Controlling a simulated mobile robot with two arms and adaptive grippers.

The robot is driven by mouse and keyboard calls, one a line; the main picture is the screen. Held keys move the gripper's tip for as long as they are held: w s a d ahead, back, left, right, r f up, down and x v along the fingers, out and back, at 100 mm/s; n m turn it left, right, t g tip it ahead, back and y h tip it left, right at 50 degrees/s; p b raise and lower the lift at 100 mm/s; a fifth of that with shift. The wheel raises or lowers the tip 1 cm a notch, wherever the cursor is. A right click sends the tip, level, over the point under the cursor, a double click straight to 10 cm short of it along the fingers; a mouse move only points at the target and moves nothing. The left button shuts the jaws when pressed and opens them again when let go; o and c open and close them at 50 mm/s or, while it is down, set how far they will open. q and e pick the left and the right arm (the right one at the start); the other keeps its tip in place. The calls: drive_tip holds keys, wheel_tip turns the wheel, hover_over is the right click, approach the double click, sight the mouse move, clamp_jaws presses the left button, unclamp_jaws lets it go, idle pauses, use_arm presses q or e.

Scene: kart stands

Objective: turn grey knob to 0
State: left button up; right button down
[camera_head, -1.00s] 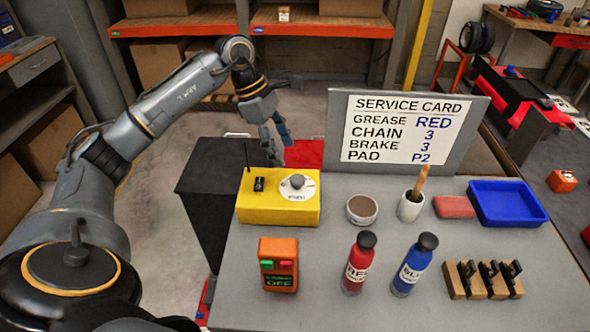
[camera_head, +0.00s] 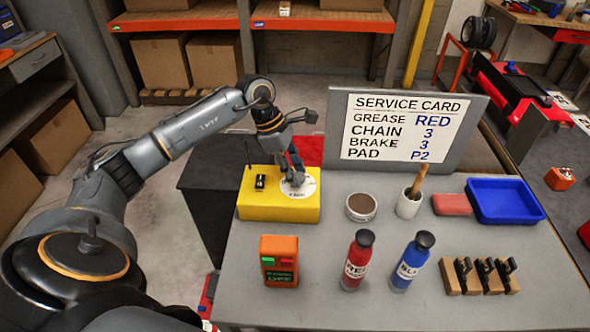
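The grey knob (camera_head: 297,181) sits on a round white dial (camera_head: 308,187) at the right part of the yellow box's top (camera_head: 265,208). The dial's markings are too small to read, so I cannot tell where the knob points. My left gripper (camera_head: 296,168) comes down from above and behind, with its fingertips at the knob and partly hiding it and the dial. I cannot tell whether the fingers are closed on the knob or only beside it. My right gripper is not in view.
The box also carries a black switch (camera_head: 260,182) and a thin antenna. In front are an orange device (camera_head: 279,262), a red bottle (camera_head: 357,262) and a blue bottle (camera_head: 411,263). A grease tin (camera_head: 361,207) stands to the right. The service card (camera_head: 405,128) rises behind.

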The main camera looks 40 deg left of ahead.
use_arm(q)
drive_tip(key=c, duration=0.4)
drive_tip(key=n+t+b, duration=0.1)
drive_tip(key=n+b, duration=0.1)
drive_tip(key=shift+s+f+n+y, duration=0.1)
drive_tip(key=shift+f+n+y, duration=0.05)
drive_tip(key=shift+n+y, duration=0.25)
drive_tip(key=n+t+y+b, duration=0.1)
drive_tip(key=n+b, duration=0.1)
drive_tip(key=n, duration=0.2)
drive_tip(key=shift+s+d+b, duration=0.1)
drive_tip(key=shift+d+b, duration=0.05)
drive_tip(key=shift+b, duration=0.15)
drive_tip(key=n+b, duration=0.1)
drive_tip(key=n, duration=0.1)
drive_tip(key=n+t+y+b, duration=0.1)
drive_tip(key=n, duration=0.2)
drive_tip(key=shift+d+y, duration=0.2)
drive_tip(key=shift+y, duration=0.1)
drive_tip(key=shift+d+n+y+b, duration=0.1)
drive_tip(key=shift+n+y+b, duration=0.8)
drive_tip(key=shift+n, duration=1)
drive_tip(key=shift+r, duration=0.2)
